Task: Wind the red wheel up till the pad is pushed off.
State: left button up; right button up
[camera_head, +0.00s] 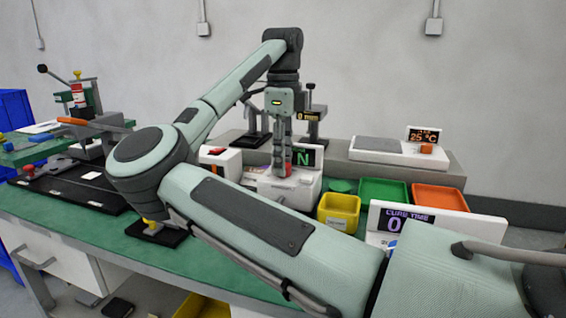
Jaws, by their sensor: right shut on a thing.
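My right gripper (282,172) points straight down over the white tester with the green N display (305,157). Its fingers are shut on a small red part, which looks like the red wheel (288,170), at the tester's top. The fingers hide most of the wheel. I cannot make out the pad; it may be hidden behind the fingers. My left gripper is not in view.
A yellow bin (339,222), a green tray (383,182) and an orange tray (439,188) stand right of the tester. A cure timer (455,216) stands in front of them. My right arm covers much of the bench (100,212).

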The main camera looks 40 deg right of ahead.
jog(key=m, duration=0.3)
jog(key=shift+b, duration=0.3)
jog(key=m, duration=0.2)
jog(key=shift+m, duration=0.3)
jog(key=shift+m+b, duration=0.35)
jog(key=shift+m, duration=0.55)
jog(key=m, duration=0.4)
jog(key=shift+m, duration=0.3)
jog(key=m, duration=0.9)
jog(key=shift+m, duration=1.3)
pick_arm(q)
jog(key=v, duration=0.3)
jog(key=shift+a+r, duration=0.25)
pick_arm(e)
jog(key=shift+m, duration=0.5)
